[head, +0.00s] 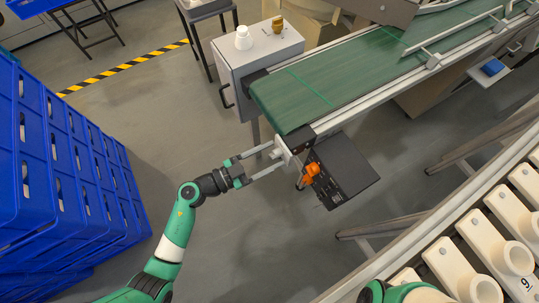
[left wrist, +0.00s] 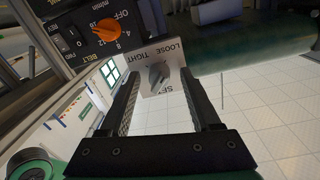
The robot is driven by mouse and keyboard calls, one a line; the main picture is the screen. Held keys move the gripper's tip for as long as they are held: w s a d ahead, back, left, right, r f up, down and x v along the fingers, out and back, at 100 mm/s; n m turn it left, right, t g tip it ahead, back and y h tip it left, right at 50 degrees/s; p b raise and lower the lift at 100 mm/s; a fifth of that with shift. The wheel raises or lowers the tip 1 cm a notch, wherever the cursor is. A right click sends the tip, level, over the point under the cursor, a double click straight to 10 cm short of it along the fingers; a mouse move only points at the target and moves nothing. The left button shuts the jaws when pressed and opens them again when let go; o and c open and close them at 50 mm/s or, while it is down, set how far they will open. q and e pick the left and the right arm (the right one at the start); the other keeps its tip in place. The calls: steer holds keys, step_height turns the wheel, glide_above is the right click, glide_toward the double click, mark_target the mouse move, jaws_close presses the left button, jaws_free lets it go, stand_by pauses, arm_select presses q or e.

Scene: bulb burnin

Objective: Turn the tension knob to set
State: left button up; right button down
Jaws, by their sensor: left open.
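The tension knob (left wrist: 158,76) is a small grey knob on a pale plate (left wrist: 172,52) marked LOOSE, TIGHT and SET, seen in the left wrist view. Which mark it points to is hard to tell. In the head view the plate (head: 284,152) is at the near end of the green conveyor, and the knob is too small to make out well. My left gripper (head: 277,158) is open, its fingers pointing at the plate. In the left wrist view the knob shows between the two fingers; I see no clear contact. Only green parts of my right arm show at the bottom right.
A black control box (head: 343,172) with an orange knob (head: 312,170) is just right of the left gripper. The conveyor belt (head: 330,80) runs behind. Stacked blue crates (head: 60,170) stand at the left. A rail with white holders (head: 490,240) is at the lower right.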

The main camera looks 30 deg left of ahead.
arm_select(q)
jaws_close()
stand_by(0.3)
